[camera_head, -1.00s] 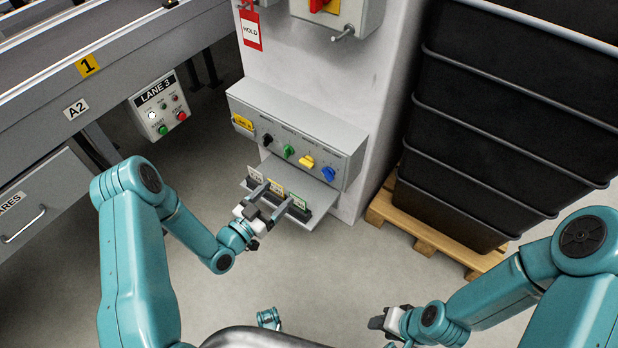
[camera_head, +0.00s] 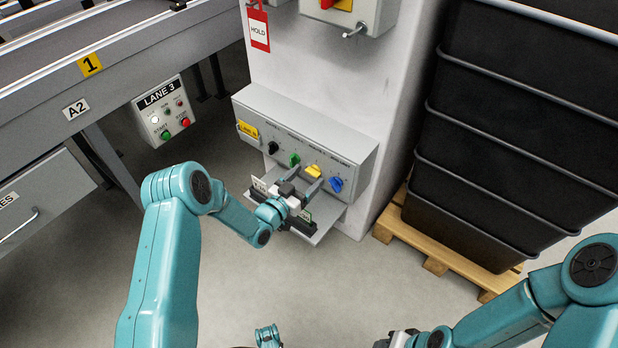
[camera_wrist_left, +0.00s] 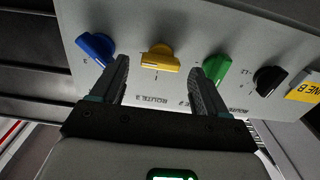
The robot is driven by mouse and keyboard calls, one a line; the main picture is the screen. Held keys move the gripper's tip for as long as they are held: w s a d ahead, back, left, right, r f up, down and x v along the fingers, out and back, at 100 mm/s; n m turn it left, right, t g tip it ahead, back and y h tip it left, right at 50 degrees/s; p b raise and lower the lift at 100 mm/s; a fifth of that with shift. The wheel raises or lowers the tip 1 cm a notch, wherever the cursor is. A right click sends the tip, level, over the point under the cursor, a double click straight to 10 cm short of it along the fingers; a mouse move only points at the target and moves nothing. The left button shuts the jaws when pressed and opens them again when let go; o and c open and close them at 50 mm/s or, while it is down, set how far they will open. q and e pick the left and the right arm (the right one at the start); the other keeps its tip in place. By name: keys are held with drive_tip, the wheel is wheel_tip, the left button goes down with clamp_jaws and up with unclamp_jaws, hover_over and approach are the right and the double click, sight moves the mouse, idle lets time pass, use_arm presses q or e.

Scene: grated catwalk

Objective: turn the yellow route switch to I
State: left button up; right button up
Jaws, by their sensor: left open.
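The yellow route switch (camera_head: 313,171) is on the sloped front of the grey panel (camera_head: 300,137), between the green knob (camera_head: 295,159) and the blue knob (camera_head: 336,184). My left gripper (camera_head: 303,177) is open just in front of it, its fingers pointing at the panel. In the left wrist view the yellow switch (camera_wrist_left: 162,58) shows between and beyond the open fingers (camera_wrist_left: 160,80); no contact shows. Its grip lies crosswise there, roughly sideways. Small position marks sit by it, too small to read surely. My right gripper (camera_head: 398,340) is cut off at the bottom edge.
A black knob (camera_head: 273,147) is at the panel's left. A shelf with label cards (camera_head: 308,228) juts out below. A lane 3 button box (camera_head: 164,110) hangs at left; black crates (camera_head: 520,150) on a pallet (camera_head: 430,250) stand at right.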

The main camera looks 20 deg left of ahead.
use_arm(q)
drive_tip(key=shift+x, duration=1)
drive_tip(key=c, duration=1.1)
drive_tip(key=shift+o, duration=0.2)
use_arm(e)
drive_tip(key=shift+f, duration=0.25)
